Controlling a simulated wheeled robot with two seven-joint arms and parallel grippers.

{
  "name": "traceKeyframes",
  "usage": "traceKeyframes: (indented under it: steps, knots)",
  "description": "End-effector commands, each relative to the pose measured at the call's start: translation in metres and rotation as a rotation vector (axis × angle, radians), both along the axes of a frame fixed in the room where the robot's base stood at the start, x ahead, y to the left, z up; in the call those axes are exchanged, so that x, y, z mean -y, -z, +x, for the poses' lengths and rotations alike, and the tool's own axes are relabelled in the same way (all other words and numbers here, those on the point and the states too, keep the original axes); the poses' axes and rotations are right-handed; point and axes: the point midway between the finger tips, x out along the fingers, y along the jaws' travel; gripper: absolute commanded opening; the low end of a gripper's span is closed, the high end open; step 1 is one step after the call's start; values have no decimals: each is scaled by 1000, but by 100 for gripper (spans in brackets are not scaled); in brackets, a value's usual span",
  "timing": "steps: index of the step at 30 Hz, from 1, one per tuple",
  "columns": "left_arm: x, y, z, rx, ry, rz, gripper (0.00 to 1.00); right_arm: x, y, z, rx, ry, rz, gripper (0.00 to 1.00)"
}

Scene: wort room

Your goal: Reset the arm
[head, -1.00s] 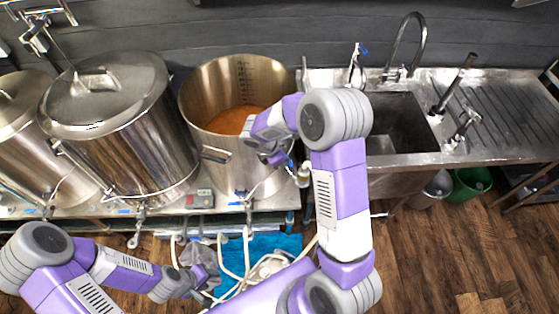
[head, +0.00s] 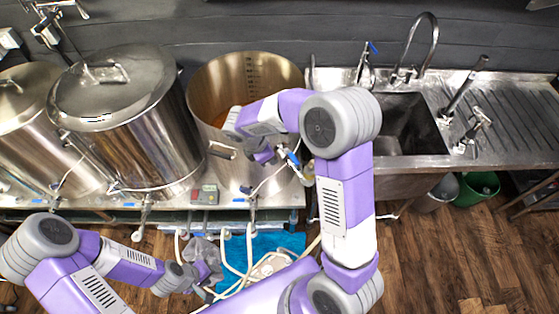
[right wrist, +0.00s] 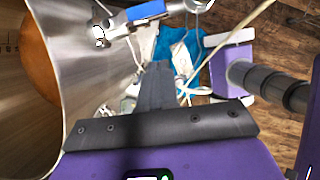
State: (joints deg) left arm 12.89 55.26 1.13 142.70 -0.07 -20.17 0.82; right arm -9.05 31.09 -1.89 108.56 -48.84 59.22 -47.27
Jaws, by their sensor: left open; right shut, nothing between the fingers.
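My right gripper (head: 268,158) is at the right side of the open steel pot (head: 222,78), outside its wall and near its rim. Its dark fingers (right wrist: 157,85) are shut and empty in the right wrist view. A blue-handled valve (head: 293,157) is close beside it; its blue handle (right wrist: 146,10) lies beyond the fingertips in the right wrist view. I cannot tell whether they touch. My left gripper (head: 208,278) is low in front of the bench, open, near a grey cloth and hoses. My right forearm hides part of the pot.
Orange-brown liquid (right wrist: 38,65) is in the pot. Two lidded steel kettles (head: 130,120) stand left on the bench. A sink (head: 405,120) with a tap is at right. Pale hoses (head: 232,258) and a blue cloth (head: 275,243) lie below. The wooden floor (head: 455,260) at right is open.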

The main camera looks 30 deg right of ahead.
Motion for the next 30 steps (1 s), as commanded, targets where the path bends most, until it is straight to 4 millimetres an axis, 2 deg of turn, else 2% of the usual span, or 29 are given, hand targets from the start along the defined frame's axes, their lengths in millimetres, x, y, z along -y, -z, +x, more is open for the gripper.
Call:
traceKeyframes:
  steps: [3,9,17,20,23,26,27,30]
  knots:
    - [0,-1,0,0,0,0,45,-8,-22,0,4,1,0,0]
    - [0,-1,0,0,0,0,45,-16,-42,0,2,-1,0,0]
    - [0,-1,0,0,0,0,45,-18,-45,0,0,0,0,0]
    - [0,1,0,0,0,0,45,-19,-36,-2,-3,10,13,0]
    - [0,9,0,0,0,0,45,-28,-2,-10,-13,58,74,0]
    - [0,23,0,0,0,0,45,-46,56,-27,-27,174,190,0]
    - [0,30,0,0,0,0,45,-56,84,-37,-34,244,249,0]
    - [0,49,0,0,0,0,45,-82,151,-66,-52,475,390,0]
